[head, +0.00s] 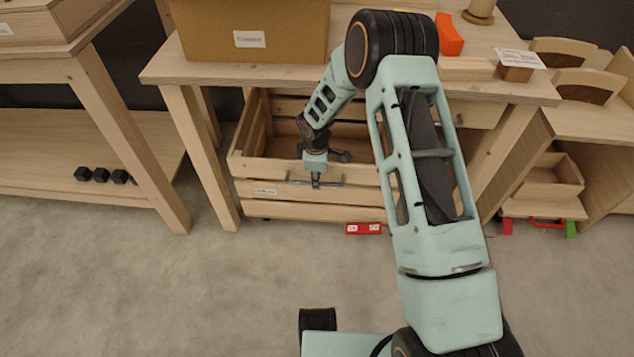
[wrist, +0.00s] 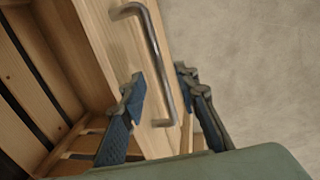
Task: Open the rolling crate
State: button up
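The rolling crate (head: 260,206) is a slatted light-wood box on the floor under the middle table. Its front sticks out past the tabletop edge, and its inside shows from above. A grey metal bar handle (head: 330,184) is on its front board; the handle also shows in the wrist view (wrist: 158,48). My gripper (head: 316,172) is at the handle. In the wrist view my gripper (wrist: 162,82) has its two blue-padded fingers apart, with the lower part of the handle between them. Whether a finger touches the handle cannot be told.
The table (head: 225,72) above bears a cardboard box (head: 290,30) and an orange block (head: 449,38). Its legs flank the crate. A red object (head: 364,228) lies on the floor by the crate's front. Open grey floor lies in front.

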jog(key=shift+w+f, duration=0.25)
jog(key=shift+f, duration=0.85)
grip_shut()
